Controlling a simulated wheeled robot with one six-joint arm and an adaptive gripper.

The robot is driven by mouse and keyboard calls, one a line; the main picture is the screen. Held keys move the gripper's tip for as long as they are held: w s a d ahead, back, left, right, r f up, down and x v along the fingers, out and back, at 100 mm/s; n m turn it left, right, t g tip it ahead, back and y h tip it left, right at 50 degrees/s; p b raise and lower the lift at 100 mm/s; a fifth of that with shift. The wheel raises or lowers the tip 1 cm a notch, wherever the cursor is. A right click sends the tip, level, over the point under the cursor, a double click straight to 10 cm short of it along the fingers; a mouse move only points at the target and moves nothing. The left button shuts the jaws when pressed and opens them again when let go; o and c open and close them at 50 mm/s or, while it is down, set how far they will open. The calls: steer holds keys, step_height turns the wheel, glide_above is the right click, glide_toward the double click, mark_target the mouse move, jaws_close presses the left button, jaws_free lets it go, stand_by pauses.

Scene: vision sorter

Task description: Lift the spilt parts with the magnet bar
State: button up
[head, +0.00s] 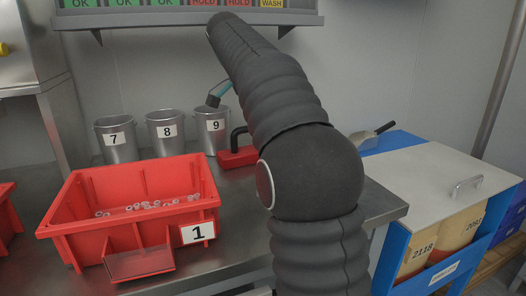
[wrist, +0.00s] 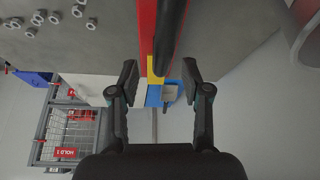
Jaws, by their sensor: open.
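The magnet bar (head: 238,157) is a red block with a black handle (head: 239,133), on the steel bench behind bin 1 and partly hidden by my arm. In the wrist view its red body (wrist: 147,28) and black handle (wrist: 171,38) run down the picture towards the gap between my fingers. My gripper (wrist: 159,75) is open and empty. In the head view only a finger of it (head: 213,100) shows, above the bar near cup 9. Several loose metal nuts (wrist: 53,17) lie on the grey bench surface, at the upper left of the wrist view.
Red bin 1 (head: 130,230) holds small pale parts. Steel cups 7 (head: 116,152), 8 (head: 167,148) and 9 (head: 211,145) stand behind it. A wire cage (wrist: 75,133) shows in the wrist view.

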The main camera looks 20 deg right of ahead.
steer(key=b+x, duration=0.1)
steer(key=x, duration=0.4)
steer(key=shift+a+f, duration=0.1)
jaws_close()
